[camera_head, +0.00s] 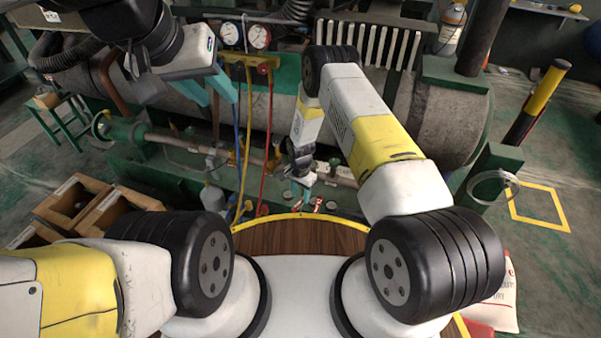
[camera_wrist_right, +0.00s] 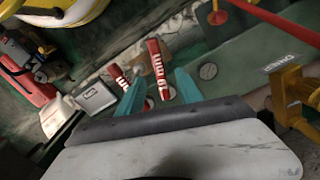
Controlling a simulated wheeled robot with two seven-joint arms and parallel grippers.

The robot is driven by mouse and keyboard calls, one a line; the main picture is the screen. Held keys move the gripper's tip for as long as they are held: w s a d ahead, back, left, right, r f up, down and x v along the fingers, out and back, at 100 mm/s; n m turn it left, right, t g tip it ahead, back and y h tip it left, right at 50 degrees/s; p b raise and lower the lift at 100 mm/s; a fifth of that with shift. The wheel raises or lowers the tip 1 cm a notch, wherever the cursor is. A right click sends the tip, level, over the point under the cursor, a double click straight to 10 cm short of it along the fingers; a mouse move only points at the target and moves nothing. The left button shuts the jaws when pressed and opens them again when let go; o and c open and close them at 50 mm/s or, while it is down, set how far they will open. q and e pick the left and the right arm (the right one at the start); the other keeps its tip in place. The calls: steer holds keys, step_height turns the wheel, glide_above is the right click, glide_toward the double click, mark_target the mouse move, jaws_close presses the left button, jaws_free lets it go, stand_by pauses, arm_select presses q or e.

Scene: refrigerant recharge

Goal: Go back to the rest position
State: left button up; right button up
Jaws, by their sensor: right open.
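My left gripper (camera_head: 216,92) is at the upper left in the head view, with its two teal fingers apart and nothing seen between them. It is below and left of a pair of pressure gauges (camera_head: 259,36). My right gripper (camera_head: 301,190) hangs at the centre, over the low green bench. In the right wrist view its teal fingers are spread wide. A red item with white lettering (camera_wrist_right: 157,62) shows between and beyond them, and a second red one (camera_wrist_right: 119,77) lies to the left. I cannot tell how far below the fingers they are.
Blue, yellow and red hoses (camera_head: 268,135) hang from the gauge manifold. A large grey pipe (camera_head: 280,115) runs behind. Wooden bins (camera_head: 72,198) stand at the left. A yellow-black post (camera_head: 541,92) and a white sack (camera_head: 503,300) are at the right. The floor there is mostly clear.

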step_height(320, 180, up, 4)
steer(key=shift+f, duration=0.15)
steer(key=w+d+r+n+t, duration=0.1)
steer(key=w+d+r, duration=0.1)
steer(key=r, duration=0.8)
steer(key=w+d+r, duration=0.1)
steer(key=w+r, duration=0.1)
steer(key=r, duration=0.8)
steer(key=s+d+r+n+t+y, duration=0.1)
steer(key=s+d+r, duration=0.1)
steer(key=r, duration=0.7)
steer(key=s+d+r+n+t, duration=0.1)
steer(key=s+d+r, duration=0.2)
steer(key=r, duration=0.6)
steer(key=s+d+r+n+t, duration=0.15)
steer(key=s+d+r, duration=0.25)
steer(key=s+r, duration=0.7)
steer(key=s+d+r+n+t+y, duration=0.1)
steer(key=s+r, duration=0.5)
steer(key=s, duration=0.8)
steer(key=shift+s+d+r+n+t, duration=0.3)
steer(key=shift+d+n, duration=0.35)
steer(key=shift+n, duration=0.6)
